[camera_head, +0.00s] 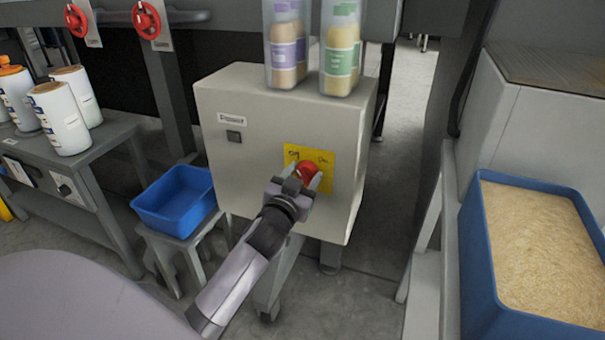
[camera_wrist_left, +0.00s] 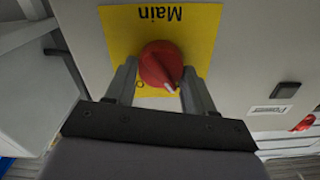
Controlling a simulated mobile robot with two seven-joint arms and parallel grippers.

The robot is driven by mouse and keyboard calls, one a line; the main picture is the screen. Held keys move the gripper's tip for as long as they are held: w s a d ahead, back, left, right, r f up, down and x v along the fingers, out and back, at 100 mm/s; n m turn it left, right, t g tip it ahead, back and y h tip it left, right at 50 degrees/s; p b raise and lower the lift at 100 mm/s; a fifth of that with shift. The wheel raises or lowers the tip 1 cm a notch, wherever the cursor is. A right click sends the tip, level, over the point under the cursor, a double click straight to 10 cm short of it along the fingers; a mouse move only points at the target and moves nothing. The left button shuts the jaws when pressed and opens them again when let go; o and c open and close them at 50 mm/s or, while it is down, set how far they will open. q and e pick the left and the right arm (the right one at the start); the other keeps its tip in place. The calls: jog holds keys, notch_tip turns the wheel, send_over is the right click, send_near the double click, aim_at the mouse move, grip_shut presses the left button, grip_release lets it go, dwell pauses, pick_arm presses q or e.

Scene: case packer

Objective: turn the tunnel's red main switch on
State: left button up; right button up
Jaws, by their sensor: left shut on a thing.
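The red main switch (camera_head: 308,168) is a round knob on a yellow plate (camera_head: 325,153) on the front of the grey cabinet (camera_head: 260,150). In the left wrist view the knob (camera_wrist_left: 160,64) shows upside down, below the word "Main", with a white pointer mark at its lower right edge. My left gripper (camera_head: 304,180) is shut on the knob, one finger on each side of it. The lettering at the top of the plate in the head view is small, and the gripper hides the plate's lower part. My right gripper is not in view.
A small "Power" label sits above a dark square (camera_head: 234,136). A blue bin (camera_head: 176,199) stands at the left, a blue tub (camera_head: 480,260) of pale granules at the right. Two red handwheels (camera_head: 146,20) are above.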

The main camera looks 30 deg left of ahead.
pick_arm(q)
jog(key=m+p, duration=0.1)
jog(key=m, duration=0.2)
jog(key=shift+d+m, duration=0.1)
jog(key=shift+m, duration=0.3)
jog(key=shift+m+p, duration=0.4)
jog(key=shift+m, duration=0.5)
jog(key=m+p, duration=0.1)
jog(key=m, duration=0.4)
jog(key=shift+d+f, duration=0.1)
jog(key=shift+f, duration=0.05)
jog(key=shift+f+m, duration=0.15)
jog(key=shift+m, duration=2.35)
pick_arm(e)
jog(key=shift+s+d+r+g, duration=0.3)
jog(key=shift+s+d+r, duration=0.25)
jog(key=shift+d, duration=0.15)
pick_arm(q)
jog(key=o, duration=1)
jog(key=v, duration=0.7)
jog(key=shift+p, duration=0.3)
